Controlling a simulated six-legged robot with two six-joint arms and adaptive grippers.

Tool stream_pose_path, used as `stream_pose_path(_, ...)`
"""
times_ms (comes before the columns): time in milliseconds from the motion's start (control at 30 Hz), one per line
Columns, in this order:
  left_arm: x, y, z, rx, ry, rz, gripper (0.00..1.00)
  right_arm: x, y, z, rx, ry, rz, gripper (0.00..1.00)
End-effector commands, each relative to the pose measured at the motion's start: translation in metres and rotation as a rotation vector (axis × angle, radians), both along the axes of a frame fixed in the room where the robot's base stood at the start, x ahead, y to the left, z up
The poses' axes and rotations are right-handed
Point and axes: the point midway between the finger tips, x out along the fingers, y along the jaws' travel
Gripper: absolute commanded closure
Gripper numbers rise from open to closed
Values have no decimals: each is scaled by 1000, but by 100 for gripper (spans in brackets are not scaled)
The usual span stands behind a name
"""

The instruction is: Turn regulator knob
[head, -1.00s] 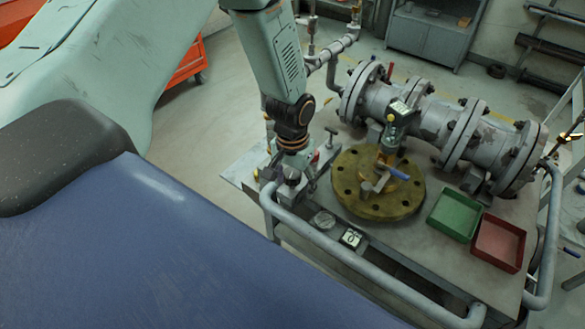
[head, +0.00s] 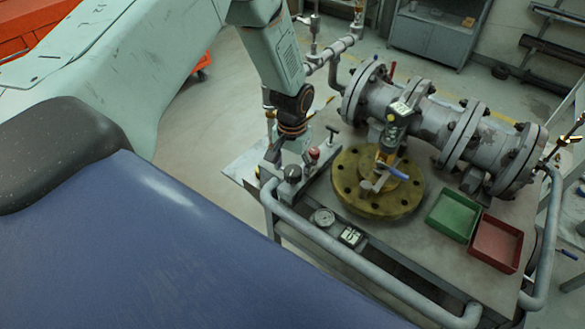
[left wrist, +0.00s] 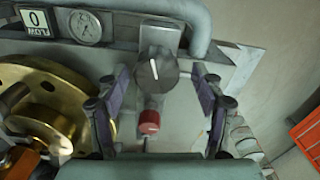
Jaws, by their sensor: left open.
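The regulator knob (left wrist: 157,72) is dark and round with a white pointer line, on a grey block at the edge of the cart top. It also shows in the head view (head: 292,173). A smaller red knob (left wrist: 149,122) sits beside it. My left gripper (left wrist: 161,78) is open, its two purple-padded fingers on either side of the knob in the left wrist view, with visible gaps. In the head view my left gripper (head: 288,158) is just behind the knob and partly hidden. Contact cannot be told. My right gripper is not in view.
A brass flange (head: 378,200) and a large grey pipe (head: 430,115) fill the cart. Green (head: 452,216) and red (head: 497,243) trays lie right. A grey rail (head: 340,262) runs along the front.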

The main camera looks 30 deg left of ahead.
Motion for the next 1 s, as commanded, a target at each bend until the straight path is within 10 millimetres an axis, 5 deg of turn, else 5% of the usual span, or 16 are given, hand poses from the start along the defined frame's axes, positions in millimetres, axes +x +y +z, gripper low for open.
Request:
stream_pose_path(333, 0, -2, -5, 0, -1, 0, 33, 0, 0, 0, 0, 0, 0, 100)
stream_pose_path(1000, 0, -2, -4, 0, -1, 1, 87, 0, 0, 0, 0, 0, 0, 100)
